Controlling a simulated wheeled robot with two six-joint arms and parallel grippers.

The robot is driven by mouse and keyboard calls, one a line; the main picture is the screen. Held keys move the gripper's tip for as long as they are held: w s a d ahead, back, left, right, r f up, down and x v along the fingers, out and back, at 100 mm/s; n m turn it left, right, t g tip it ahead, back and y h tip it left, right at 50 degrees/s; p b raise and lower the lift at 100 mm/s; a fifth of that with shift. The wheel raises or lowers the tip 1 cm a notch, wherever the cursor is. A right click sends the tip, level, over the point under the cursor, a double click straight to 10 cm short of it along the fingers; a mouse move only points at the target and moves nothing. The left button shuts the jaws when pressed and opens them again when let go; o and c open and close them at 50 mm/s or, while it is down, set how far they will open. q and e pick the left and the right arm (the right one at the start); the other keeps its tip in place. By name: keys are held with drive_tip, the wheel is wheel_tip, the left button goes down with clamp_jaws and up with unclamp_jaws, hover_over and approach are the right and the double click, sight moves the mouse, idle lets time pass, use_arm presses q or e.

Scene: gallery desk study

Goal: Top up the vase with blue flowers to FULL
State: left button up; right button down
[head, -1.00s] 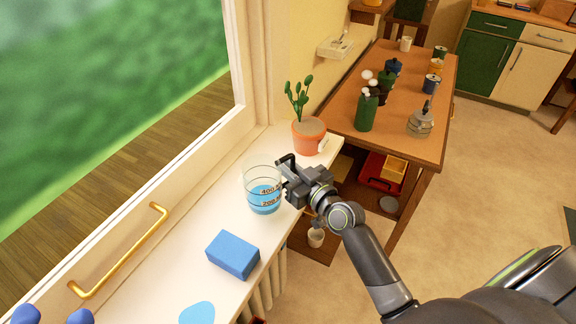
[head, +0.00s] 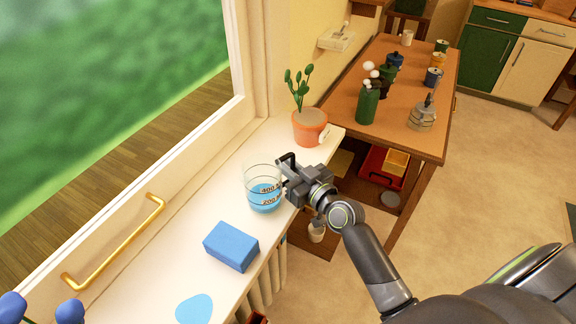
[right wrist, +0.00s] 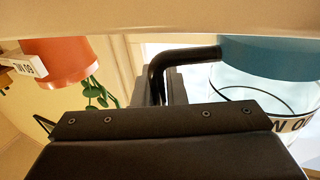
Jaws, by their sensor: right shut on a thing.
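A clear jug (head: 263,203) with 200 and 400 marks holds blue water. It is upright over the white window sill (head: 165,253); I cannot tell whether it touches the sill. My right gripper (head: 287,171) is shut on the jug's dark handle, which also shows in the right wrist view (right wrist: 185,55). The blue water shows there at the upper right (right wrist: 270,58). Blue flowers (head: 70,310) peek in at the bottom left corner of the head view; their vase is out of frame. My left gripper is not in view.
A blue sponge block (head: 231,247) and a flat light-blue patch (head: 195,308) lie on the sill. A potted plant (head: 309,128) stands at its far end. A brass handle (head: 115,243) is on the window frame. A wooden table (head: 405,115) holds several bottles and cans.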

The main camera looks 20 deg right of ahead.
drive_tip(key=shift+f+b, duration=0.3)
drive_tip(key=shift+b, duration=0.1)
drive_tip(key=c, duration=1.4)
unclamp_jaws()
drive_tip(key=shift+f, duration=0.15)
drive_tip(key=shift+s, duration=0.15)
drive_tip(key=shift+b+v, duration=0.55)
drive_tip(key=shift+v, duration=3.35)
